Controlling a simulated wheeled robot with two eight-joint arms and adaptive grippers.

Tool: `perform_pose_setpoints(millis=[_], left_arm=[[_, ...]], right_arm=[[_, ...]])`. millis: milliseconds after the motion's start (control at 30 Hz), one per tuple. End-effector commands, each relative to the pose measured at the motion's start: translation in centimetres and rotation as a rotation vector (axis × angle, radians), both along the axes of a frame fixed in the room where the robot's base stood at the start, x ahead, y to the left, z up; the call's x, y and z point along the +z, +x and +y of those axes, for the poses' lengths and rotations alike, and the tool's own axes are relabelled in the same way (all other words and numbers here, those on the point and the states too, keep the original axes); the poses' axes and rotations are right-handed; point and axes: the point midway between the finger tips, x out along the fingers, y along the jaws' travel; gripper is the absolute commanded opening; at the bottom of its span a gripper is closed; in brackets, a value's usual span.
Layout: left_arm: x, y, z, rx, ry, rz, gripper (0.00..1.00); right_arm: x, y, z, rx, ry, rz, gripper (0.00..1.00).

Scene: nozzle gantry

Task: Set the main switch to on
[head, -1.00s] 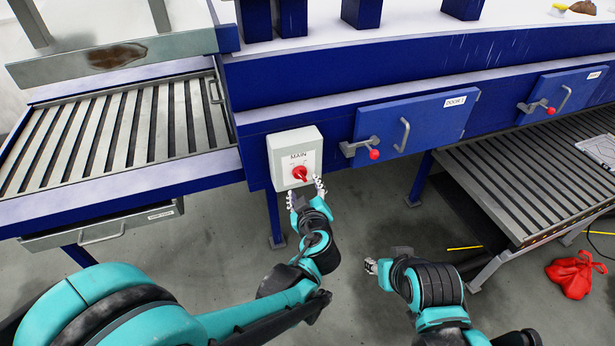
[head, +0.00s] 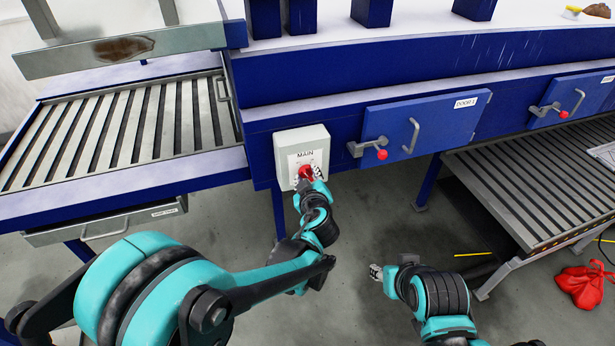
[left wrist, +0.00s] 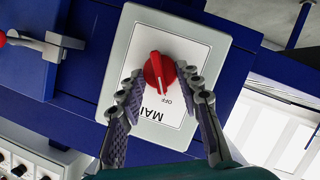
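The main switch is a red rotary knob (left wrist: 158,73) on a white plate marked MAIN, on a grey box (head: 290,150) fixed to the blue machine front. In the left wrist view the plate is upside down, and the knob's white pointer mark faces the OFF label. The knob also shows in the head view (head: 305,171), partly covered by my left gripper (head: 308,180). In the left wrist view my left gripper (left wrist: 160,74) is open, with one finger on each side of the knob. I cannot tell whether they touch it. My right gripper (head: 376,272) hangs low, away from the switch.
A blue door (head: 425,128) with a red-knobbed latch (head: 370,149) and a handle is right of the box. A slatted bed (head: 130,130) lies left. A red bag (head: 582,286) is on the floor at right. Open floor lies below the machine.

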Motion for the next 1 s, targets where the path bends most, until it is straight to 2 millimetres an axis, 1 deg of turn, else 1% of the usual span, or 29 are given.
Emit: perform_pose_setpoints(millis=[267, 467, 667, 1000], left_arm=[[0.01, 0.01, -0.02, 0.0, 0.007, 0.002, 0.06], [0.08, 0.01, -0.13, 0.0, 0.065, 0.021, 0.06], [0.18, 0.11, -0.3, 0.0, 0.191, 0.062, 0.06], [0.14, 0.21, -0.73, -0.001, 0.492, 0.16, 0.06]], right_arm=[[0.02, 0.0, 0.0, 0.0, 0.0, 0.0, 0.4], [0.2, 0.0, 0.0, 0.0, 0.0, 0.0, 0.4], [0.49, 0.0, 0.0, 0.0, 0.0, 0.0, 0.4], [0.69, 0.0, 0.0, 0.0, 0.0, 0.0, 0.4]])
